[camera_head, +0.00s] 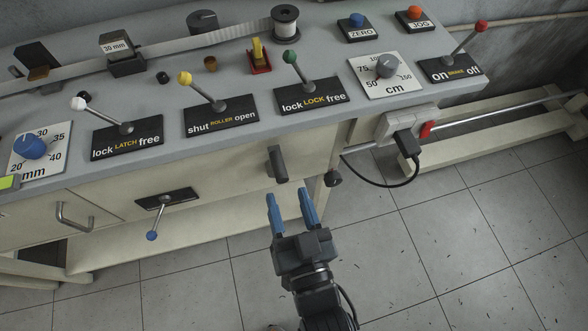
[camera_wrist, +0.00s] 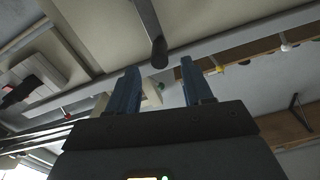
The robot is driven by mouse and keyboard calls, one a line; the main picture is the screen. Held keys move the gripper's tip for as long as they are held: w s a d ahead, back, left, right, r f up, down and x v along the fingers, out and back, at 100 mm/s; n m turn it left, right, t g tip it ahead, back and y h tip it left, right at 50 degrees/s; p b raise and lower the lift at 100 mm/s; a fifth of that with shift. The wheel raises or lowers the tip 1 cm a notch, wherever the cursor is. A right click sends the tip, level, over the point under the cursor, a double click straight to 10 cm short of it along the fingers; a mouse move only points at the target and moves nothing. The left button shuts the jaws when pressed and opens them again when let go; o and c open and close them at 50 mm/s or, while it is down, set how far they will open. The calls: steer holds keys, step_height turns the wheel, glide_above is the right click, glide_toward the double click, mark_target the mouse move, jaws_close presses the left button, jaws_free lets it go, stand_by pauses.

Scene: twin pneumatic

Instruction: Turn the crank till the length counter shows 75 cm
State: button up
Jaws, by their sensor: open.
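My gripper (camera_head: 290,194) is open and empty, with blue fingers pointing at the bench front. In the wrist view its fingers (camera_wrist: 160,75) stand apart, with a grey bar with a dark end (camera_wrist: 157,48) beyond them, lined up with the gap. A dark upright handle (camera_head: 278,165) on the bench front is just beyond the fingertips, apparently not touched; I cannot tell if it is the crank. A blue-knobbed lever (camera_head: 158,218) hangs from a black plate further left. The cm dial (camera_head: 387,66), marked 50, 75 and 100, is on the bench top. No clearly readable length counter shows.
Levers for latch (camera_head: 125,127), roller (camera_head: 218,106), lock (camera_head: 293,84) and brake (camera_head: 461,64) line the top. A plug with a hanging cable (camera_head: 406,146) is further right. The floor below is clear.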

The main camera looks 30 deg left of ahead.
mark_target(280, 170)
steer(key=x, duration=0.7)
steer(key=shift+w+p, duration=0.15)
steer(key=shift+p, duration=0.25)
steer(key=shift+c, duration=0.2)
jaws_close()
